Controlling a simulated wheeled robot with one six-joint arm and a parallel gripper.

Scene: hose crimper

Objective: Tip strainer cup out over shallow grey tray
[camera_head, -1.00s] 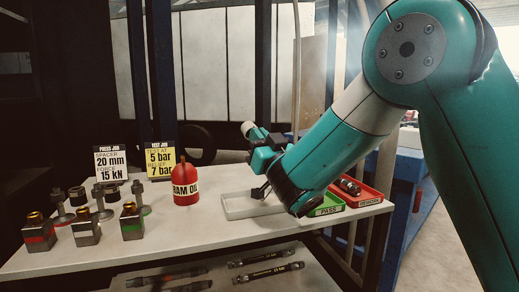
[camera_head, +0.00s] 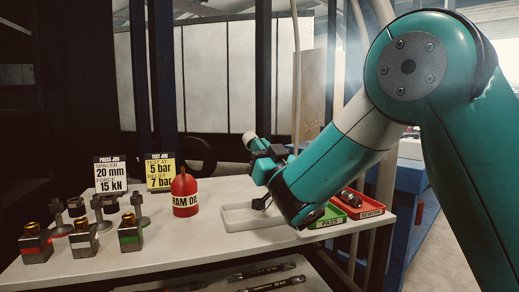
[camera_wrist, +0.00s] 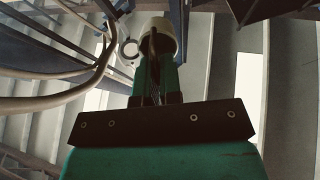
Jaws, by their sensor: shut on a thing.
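My gripper (camera_head: 262,150) is up above the shallow grey tray (camera_head: 232,226), at the end of my bent arm. It is shut on the strainer cup (camera_head: 249,138), a small pale cup at its tip. In the wrist view the cup (camera_wrist: 160,32) shows as a cream rim with a dark inside, beyond my gripper (camera_wrist: 155,75). Overhead beams fill much of that view. The cup's contents and exact tilt cannot be told. A small dark angular shape shows over the tray, partly behind my arm. The tray's right part is hidden by my arm.
A red ram oil bottle (camera_head: 185,196) stands left of the tray. Green (camera_head: 330,217) and red (camera_head: 368,210) bins are at the right. Metal fittings (camera_head: 83,240) and two job signs (camera_head: 160,172) stand on the left. The bench front (camera_head: 180,250) is clear.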

